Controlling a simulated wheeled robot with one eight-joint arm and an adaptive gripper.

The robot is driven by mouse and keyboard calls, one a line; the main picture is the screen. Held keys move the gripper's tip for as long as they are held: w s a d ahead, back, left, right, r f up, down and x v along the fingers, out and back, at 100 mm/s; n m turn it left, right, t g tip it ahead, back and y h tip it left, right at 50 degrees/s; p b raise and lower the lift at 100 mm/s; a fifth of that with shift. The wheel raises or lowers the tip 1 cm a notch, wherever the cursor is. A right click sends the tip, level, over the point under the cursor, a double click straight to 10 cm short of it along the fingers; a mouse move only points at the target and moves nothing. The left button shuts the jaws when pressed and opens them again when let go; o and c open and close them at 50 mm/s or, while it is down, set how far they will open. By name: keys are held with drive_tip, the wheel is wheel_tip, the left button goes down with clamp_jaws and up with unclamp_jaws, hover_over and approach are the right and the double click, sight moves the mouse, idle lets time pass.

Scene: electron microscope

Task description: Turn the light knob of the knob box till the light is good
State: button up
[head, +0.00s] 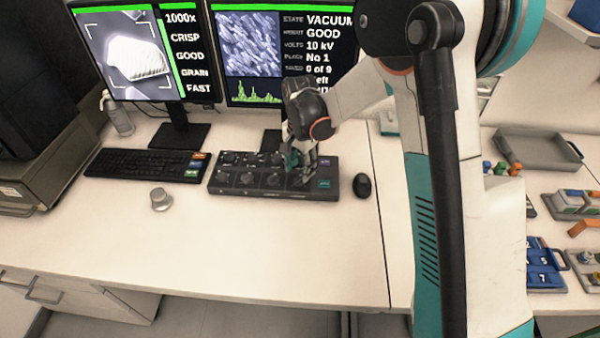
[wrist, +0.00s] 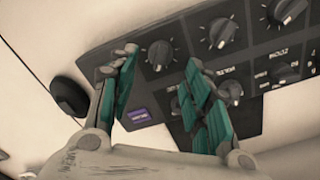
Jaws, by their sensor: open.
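The knob box (head: 232,188) is a dark panel on the desk with two rows of black knobs. Which one is the light knob I cannot tell, as the labels are too small to read. My gripper (head: 303,168) is open over the box's right part and hides some knobs there. In the wrist view, the teal fingers of my gripper (wrist: 162,68) stand apart, with a black knob (wrist: 159,54) showing between their tips; contact cannot be judged. The left screen (head: 135,57) shows a bright grain and "1000x, CRISP, GOOD, GRAIN, FAST". The right screen (head: 247,50) reads "VACUUM", "GOOD", "10 kV".
A small grey metal piece (head: 160,199) stands in front of the keyboard. The front of the desk is clear. Trays and coloured parts fill the right side.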

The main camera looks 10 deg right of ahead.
sight(300, 176)
wheel_tip(300, 176, up, 8)
drive_tip(key=shift+r, duration=0.2)
idle(1.4)
